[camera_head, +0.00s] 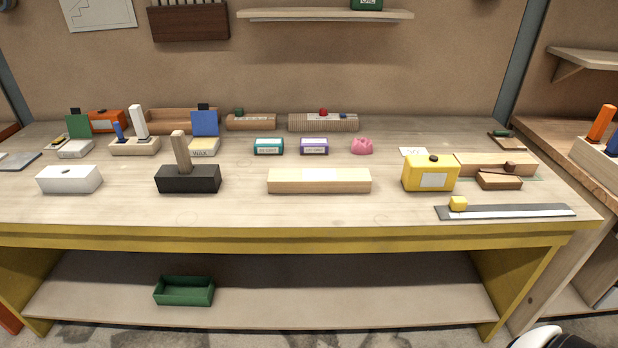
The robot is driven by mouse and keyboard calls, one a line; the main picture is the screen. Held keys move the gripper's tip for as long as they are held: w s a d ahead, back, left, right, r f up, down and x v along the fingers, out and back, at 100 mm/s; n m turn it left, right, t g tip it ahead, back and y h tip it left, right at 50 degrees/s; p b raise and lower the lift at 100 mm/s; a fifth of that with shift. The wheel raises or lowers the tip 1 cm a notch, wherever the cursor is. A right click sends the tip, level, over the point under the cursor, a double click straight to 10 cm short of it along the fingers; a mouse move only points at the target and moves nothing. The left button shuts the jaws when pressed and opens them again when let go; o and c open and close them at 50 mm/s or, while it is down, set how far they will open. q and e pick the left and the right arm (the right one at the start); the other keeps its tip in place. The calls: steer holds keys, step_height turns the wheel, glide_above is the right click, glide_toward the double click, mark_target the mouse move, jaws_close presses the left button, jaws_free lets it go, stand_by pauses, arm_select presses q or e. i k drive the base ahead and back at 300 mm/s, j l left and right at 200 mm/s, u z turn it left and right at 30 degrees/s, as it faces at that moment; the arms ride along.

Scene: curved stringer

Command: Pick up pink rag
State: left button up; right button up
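The pink rag (361,146) is a small crumpled lump on the workbench (225,214), right of centre and toward the back. It stands alone, to the right of a purple-edged box (314,146). Nothing covers it. Neither of my grippers is in view. A white and black rounded part at the bottom right edge is cut off, and I cannot tell what it is.
A pale wooden block (319,181) lies in front of the rag, with a yellow box (431,174) to the front right. A teal box (268,146) and ribbed block (323,122) are nearby. A green tray (184,291) sits on the lower shelf.

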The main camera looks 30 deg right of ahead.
mark_target(363, 145)
steer(key=z, duration=1.35)
steer(key=l+u, duration=0.9)
steer(key=k+j, duration=0.05)
steer(key=j, duration=0.05)
